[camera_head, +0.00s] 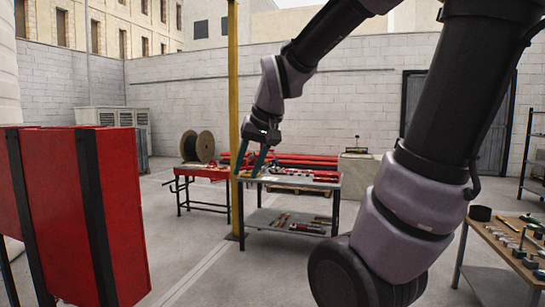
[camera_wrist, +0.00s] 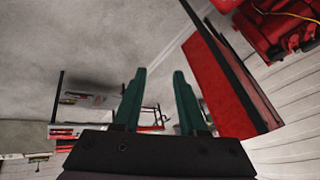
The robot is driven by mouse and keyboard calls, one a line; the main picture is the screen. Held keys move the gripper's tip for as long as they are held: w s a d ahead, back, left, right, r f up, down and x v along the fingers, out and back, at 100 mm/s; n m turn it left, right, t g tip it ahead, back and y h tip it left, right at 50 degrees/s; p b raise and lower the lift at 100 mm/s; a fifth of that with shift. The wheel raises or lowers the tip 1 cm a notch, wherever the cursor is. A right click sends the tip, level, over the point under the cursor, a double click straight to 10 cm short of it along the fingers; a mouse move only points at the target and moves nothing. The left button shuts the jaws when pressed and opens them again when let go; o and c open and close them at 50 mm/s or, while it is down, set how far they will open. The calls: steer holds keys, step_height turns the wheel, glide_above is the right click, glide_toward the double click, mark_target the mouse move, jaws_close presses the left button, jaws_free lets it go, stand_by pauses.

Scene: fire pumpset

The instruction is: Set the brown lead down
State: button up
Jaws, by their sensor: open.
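My gripper (camera_head: 254,161) is in the middle of the head view, in the air in front of the near end of a tool table (camera_head: 285,184). Its two green fingers also show in the wrist view (camera_wrist: 158,78). They stand apart with nothing between them. I cannot make out a brown lead in either view. Small items on the table top are too small to tell apart, and my arm covers part of the right side of the head view.
A red cabinet (camera_head: 115,215) stands at the near left. A yellow post (camera_head: 233,110) rises beside the tool table. A red bench (camera_head: 203,172) and a cable drum (camera_head: 198,146) stand behind. A wooden table (camera_head: 510,240) with parts is at right. Floor at centre left is clear.

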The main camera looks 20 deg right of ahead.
steer(key=s+d+r+m+t, duration=0.1)
steer(key=s+d+r, duration=0.2)
steer(key=s, duration=0.5)
steer(key=shift+r+m+t, duration=0.25)
steer(key=shift+m+t, duration=0.05)
steer(key=shift+m, duration=0.1)
